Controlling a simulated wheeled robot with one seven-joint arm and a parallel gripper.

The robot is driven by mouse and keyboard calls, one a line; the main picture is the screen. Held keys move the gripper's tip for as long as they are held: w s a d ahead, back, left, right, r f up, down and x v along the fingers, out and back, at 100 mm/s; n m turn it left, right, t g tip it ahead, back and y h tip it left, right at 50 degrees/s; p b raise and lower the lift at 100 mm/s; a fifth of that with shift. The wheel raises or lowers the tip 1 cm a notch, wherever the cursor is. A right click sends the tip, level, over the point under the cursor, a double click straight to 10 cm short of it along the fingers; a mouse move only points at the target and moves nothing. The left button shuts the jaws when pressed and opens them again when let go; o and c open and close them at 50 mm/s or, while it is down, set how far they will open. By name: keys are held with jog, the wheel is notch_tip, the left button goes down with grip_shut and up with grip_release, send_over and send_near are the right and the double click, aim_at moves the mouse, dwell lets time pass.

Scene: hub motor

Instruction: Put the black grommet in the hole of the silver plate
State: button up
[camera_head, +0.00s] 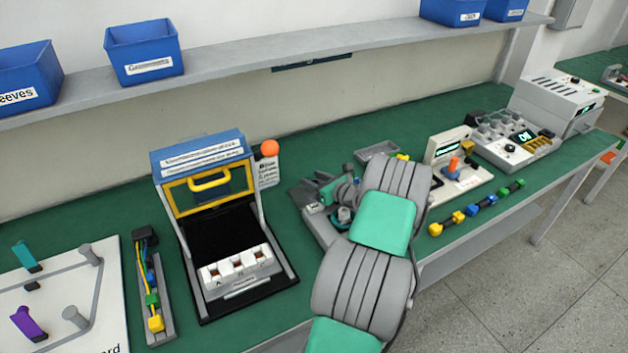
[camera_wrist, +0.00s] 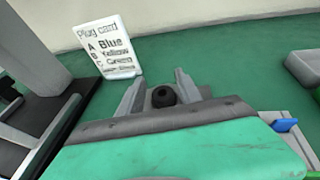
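The black grommet (camera_wrist: 163,97), a small round dark piece with a hollow in its top, shows between the two fingers of my gripper (camera_wrist: 161,92) in the wrist view. The fingers stand apart on either side of it. It looks very near the right finger; I cannot tell if both fingers touch it. Whether it rests on the green bench or hangs above it is unclear. In the head view my arm hides most of the gripper and the grommet. I cannot make out the silver plate or its hole for certain.
A white plug card (camera_wrist: 108,47) stands left of my fingers. A blue-topped tester (camera_head: 215,220) stands to the left of my arm. A small grey tray (camera_head: 377,151) lies behind it. A grey shelf (camera_head: 245,65) with blue bins (camera_head: 143,52) runs above the green bench.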

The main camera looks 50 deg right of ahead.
jog(key=shift+o, duration=1.1)
notch_tip(320, 180, up, 3)
jog(key=shift+f+b, duration=0.15)
jog(key=shift+b, duration=0.15)
jog(key=s+a+r, duration=0.9)
jog(key=s+r, duration=0.1)
jog(key=shift+s+r, duration=0.15)
jog(key=shift+s, duration=0.25)
